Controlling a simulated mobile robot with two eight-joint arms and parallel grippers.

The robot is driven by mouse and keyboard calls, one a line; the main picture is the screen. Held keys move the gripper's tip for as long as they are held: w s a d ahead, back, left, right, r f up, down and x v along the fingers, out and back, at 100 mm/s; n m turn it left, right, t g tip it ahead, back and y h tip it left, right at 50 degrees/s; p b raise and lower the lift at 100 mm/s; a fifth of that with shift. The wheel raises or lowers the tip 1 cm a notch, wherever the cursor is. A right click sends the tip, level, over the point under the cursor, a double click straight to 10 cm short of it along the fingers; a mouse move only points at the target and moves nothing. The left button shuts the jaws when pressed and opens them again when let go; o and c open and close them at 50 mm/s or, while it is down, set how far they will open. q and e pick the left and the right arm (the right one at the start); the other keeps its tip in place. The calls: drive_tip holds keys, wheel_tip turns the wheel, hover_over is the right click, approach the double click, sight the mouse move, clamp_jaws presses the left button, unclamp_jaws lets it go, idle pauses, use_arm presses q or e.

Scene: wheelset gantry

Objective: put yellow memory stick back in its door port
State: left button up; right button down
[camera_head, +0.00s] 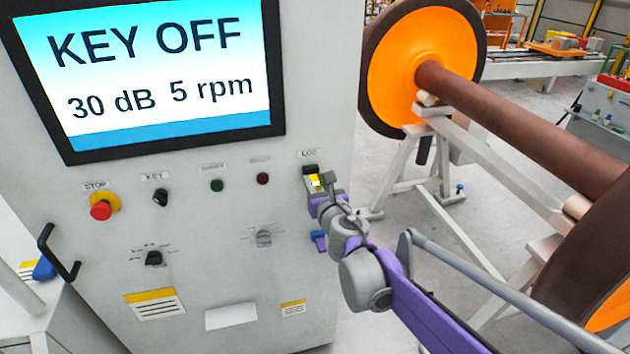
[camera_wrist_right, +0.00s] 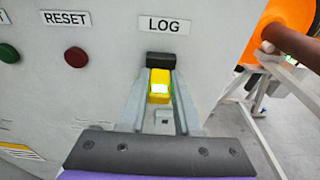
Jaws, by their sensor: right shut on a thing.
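The yellow memory stick (camera_wrist_right: 159,78) is between the fingers of my right gripper (camera_wrist_right: 160,90), which is shut on it. Its far end is right at the black port (camera_wrist_right: 160,57) under the LOG label; I cannot tell how deep it sits in the port. In the head view the yellow stick (camera_head: 315,183) shows small at the right edge of the cabinet door, with the dark port (camera_head: 310,169) just above it and my right gripper (camera_head: 318,193) around it. My left gripper is not in view.
The cabinet door (camera_head: 220,200) carries a red STOP button (camera_head: 101,208), a key switch (camera_head: 160,197), a knob (camera_head: 153,258) and a screen (camera_head: 160,70) reading KEY OFF. An orange wheel (camera_head: 420,62) on a brown axle (camera_head: 520,115) stands to the right.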

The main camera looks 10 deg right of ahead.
sight(317, 188)
drive_tip(key=shift+s+f, duration=0.2)
drive_tip(key=shift+s, duration=1.85)
